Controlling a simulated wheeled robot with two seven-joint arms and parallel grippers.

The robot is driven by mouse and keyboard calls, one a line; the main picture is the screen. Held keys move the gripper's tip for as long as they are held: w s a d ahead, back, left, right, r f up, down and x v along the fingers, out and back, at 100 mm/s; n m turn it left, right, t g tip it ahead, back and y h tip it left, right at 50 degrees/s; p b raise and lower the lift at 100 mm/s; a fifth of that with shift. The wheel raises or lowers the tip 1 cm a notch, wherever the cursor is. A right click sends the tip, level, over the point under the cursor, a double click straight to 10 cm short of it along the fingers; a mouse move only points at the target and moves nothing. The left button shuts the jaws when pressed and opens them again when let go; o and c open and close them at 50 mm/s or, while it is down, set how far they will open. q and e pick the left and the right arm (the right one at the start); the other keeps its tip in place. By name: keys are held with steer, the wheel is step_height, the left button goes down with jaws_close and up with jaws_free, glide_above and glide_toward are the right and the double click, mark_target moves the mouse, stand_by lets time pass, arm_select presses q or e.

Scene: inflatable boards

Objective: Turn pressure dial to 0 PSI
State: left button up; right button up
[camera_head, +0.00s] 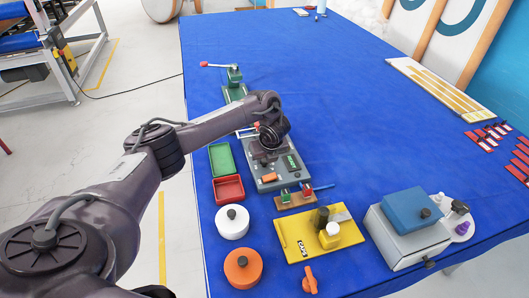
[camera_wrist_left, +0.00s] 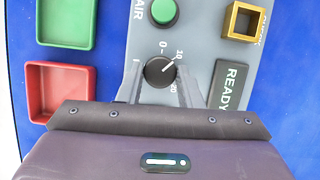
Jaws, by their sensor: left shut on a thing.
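The black round pressure dial (camera_wrist_left: 159,72) sits on the grey control panel (camera_wrist_left: 200,20) in the left wrist view. Its white pointer line is tilted to the upper right, towards the 10 mark and away from the 0 above the dial. My left gripper (camera_wrist_left: 159,80) has one finger on each side of the dial and is shut on it. In the head view my left gripper (camera_head: 268,152) is over the panel (camera_head: 268,187), and the arm hides the dial. My right gripper is not in view.
A green button (camera_wrist_left: 163,12), a yellow square piece (camera_wrist_left: 244,22) and a READY plate (camera_wrist_left: 231,84) are near the dial. Green (camera_wrist_left: 66,22) and red (camera_wrist_left: 62,88) trays lie left of the panel. A yellow board (camera_head: 295,250) and grey machine (camera_head: 408,240) stand nearer the front.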

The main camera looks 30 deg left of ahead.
arm_select(q)
steer(key=shift+w+r+n+g+p, duration=0.2)
steer(key=shift+n+g+p, duration=0.25)
steer(key=shift+n, duration=0.55)
steer(key=shift+d+f+n+g+y, duration=0.1)
steer(key=shift+n+g+y, duration=0.2)
steer(key=shift+n, duration=0.6)
steer(key=shift+w+n+g, duration=0.1)
steer(key=shift+n+g, duration=0.25)
steer(key=shift+n, duration=0.85)
steer(key=shift+n+g+b, duration=0.45)
steer(key=shift+n+g, duration=0.05)
steer(key=shift+n, duration=0.5)
steer(key=o, duration=1)
steer(key=shift+c, duration=0.2)
